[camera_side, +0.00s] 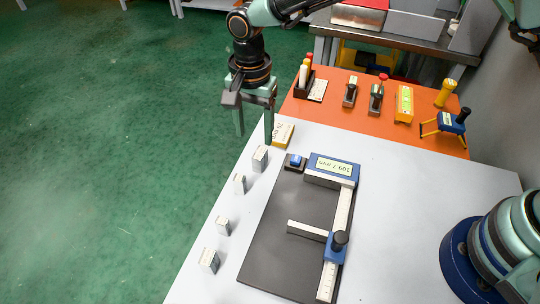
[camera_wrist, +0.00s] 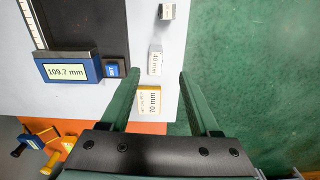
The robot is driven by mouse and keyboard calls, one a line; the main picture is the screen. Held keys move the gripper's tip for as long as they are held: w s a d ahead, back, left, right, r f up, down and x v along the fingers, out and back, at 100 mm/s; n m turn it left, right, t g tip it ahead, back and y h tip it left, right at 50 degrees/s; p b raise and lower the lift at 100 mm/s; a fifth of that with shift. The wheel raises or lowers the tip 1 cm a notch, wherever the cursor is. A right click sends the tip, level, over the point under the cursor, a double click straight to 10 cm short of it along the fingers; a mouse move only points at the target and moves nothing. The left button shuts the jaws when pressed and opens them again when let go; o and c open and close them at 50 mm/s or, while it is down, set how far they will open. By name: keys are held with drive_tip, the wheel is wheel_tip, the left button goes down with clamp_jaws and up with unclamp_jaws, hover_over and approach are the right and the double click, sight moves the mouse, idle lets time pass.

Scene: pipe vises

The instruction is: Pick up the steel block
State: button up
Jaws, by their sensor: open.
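Several small steel-grey blocks with white labelled faces stand in a row along the table's left edge in the side view: one block (camera_side: 260,158), a second (camera_side: 239,184), a third (camera_side: 223,225) and the nearest (camera_side: 209,260). I cannot tell which one is meant. A yellow-edged block marked 70 mm (camera_side: 282,135) stands at the far end; it also shows in the wrist view (camera_wrist: 149,101). My gripper (camera_side: 254,125) is open and empty at the table's far left edge. In the wrist view a block marked 40 mm (camera_wrist: 155,62) lies between the fingertips (camera_wrist: 158,76).
A dark plate (camera_side: 275,235) carries a measuring slide with a blue display (camera_side: 332,168) reading 109.7 mm. An orange surface (camera_side: 335,110) behind holds several tools, including a yellow-handled one (camera_side: 446,93). The white table (camera_side: 410,190) is clear to the right. Green floor lies left.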

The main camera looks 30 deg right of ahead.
sight(259, 153)
wheel_tip(259, 153, down, 2)
drive_tip(key=shift+d+f, duration=0.1)
drive_tip(key=shift+f, duration=0.15)
drive_tip(key=f, duration=0.4)
drive_tip(key=shift+s+d, duration=0.2)
drive_tip(key=shift+d, duration=0.2)
drive_tip(key=shift+f, duration=0.5)
clamp_jaws()
idle(0.5)
